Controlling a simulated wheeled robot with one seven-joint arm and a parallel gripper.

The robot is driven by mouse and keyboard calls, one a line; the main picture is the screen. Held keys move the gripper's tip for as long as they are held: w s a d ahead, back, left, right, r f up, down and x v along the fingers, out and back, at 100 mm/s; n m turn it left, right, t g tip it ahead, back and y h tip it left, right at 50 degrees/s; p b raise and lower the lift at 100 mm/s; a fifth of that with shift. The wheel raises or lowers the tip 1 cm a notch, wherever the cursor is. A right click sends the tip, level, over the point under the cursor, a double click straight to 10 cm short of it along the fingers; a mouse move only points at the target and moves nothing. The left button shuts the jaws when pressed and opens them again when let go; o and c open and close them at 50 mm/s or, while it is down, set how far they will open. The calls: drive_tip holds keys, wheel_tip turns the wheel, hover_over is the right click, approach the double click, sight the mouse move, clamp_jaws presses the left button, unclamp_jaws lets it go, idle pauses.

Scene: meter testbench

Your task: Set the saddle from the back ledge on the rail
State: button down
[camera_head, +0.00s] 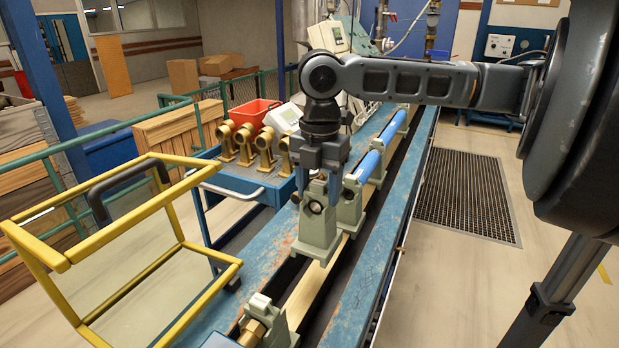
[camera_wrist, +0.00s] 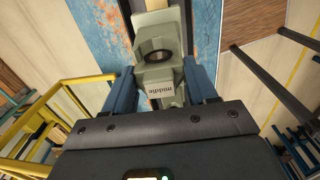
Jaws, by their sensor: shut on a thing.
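My gripper (camera_head: 317,190) points down over the bench, its blue fingers shut on a grey-green saddle (camera_head: 320,238). The saddle is upright, with a dark round bore near its top. In the wrist view the saddle (camera_wrist: 158,82) sits between the fingers (camera_wrist: 160,66) and bears an upside-down label reading "middle". Its foot is at the pale rail (camera_head: 303,292) along the bench; I cannot tell whether it touches. I cannot make out the back ledge.
Another grey-green saddle (camera_head: 350,207) stands close behind, by the blue pipe (camera_head: 369,166). A brass fitting (camera_head: 252,331) is at the near end. A yellow frame (camera_head: 60,262) stands left; a blue cart (camera_head: 245,186) carries brass parts and a red bin (camera_head: 254,112). Floor at right is open around a grating (camera_head: 466,195).

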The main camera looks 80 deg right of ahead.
sight(318, 213)
drive_tip(key=shift+f, duration=0.3)
drive_tip(key=shift+f+b, duration=1.9)
drive_tip(key=shift+f, duration=1.3)
drive_tip(key=shift+f+b, duration=0.55)
drive_tip(key=shift+f, duration=0.45)
drive_tip(key=shift+c, duration=1.2)
unclamp_jaws()
drive_tip(key=shift+a, duration=0.1)
